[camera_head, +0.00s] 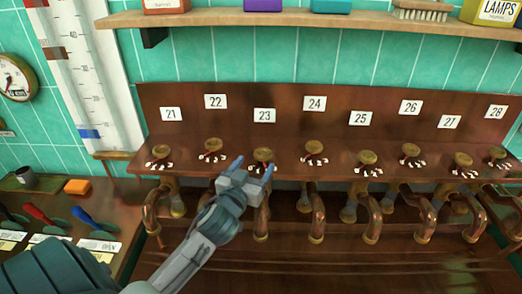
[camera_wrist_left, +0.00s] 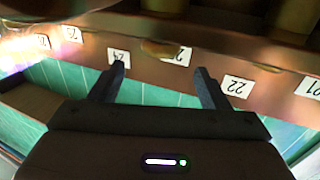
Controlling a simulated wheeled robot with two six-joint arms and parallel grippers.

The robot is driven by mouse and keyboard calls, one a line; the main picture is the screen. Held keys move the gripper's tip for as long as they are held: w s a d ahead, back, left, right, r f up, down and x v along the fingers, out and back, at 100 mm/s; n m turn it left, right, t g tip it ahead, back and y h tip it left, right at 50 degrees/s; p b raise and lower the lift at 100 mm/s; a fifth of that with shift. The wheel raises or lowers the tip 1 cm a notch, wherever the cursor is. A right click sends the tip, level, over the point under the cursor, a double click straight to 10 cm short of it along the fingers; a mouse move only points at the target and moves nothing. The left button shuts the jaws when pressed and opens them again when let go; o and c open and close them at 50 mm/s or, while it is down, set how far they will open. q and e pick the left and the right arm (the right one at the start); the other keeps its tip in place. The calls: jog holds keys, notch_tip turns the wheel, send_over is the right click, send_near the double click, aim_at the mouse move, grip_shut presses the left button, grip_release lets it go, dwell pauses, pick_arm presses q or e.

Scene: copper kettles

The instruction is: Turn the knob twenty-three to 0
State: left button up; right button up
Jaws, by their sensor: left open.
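The knob twenty-three (camera_head: 263,155) is a round brass knob on the brown panel's ledge, under the white label 23 (camera_head: 264,115). Its dial marks are partly hidden by my gripper, and its setting is too small to read. My left gripper (camera_head: 252,167) is open with blue-tipped fingers, just in front of this knob; I cannot tell whether they touch. The left wrist view is upside down. There the open fingers (camera_wrist_left: 160,68) point toward label 23 (camera_wrist_left: 178,56), which a blurred brass shape (camera_wrist_left: 156,48) partly covers. My right gripper is not in view.
Neighbouring knobs 22 (camera_head: 212,144) and 24 (camera_head: 314,147) sit close on either side. Bent copper pipes (camera_head: 262,218) hang below the ledge. A wooden shelf (camera_head: 300,19) with boxes and a brush (camera_head: 421,10) runs above. Coloured-handled tools (camera_head: 42,217) lie at left.

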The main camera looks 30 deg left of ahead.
aim_at(260, 158)
pick_arm(q)
jog(key=p+x, duration=0.1)
jog(key=x, duration=0.3)
jog(key=shift+p+x, duration=0.3)
jog(key=shift+x, duration=0.55)
jog(key=shift+w+f, duration=0.1)
jog(key=shift+f, duration=0.1)
jog(key=shift+c, duration=1.3)
jog(key=c, duration=0.7)
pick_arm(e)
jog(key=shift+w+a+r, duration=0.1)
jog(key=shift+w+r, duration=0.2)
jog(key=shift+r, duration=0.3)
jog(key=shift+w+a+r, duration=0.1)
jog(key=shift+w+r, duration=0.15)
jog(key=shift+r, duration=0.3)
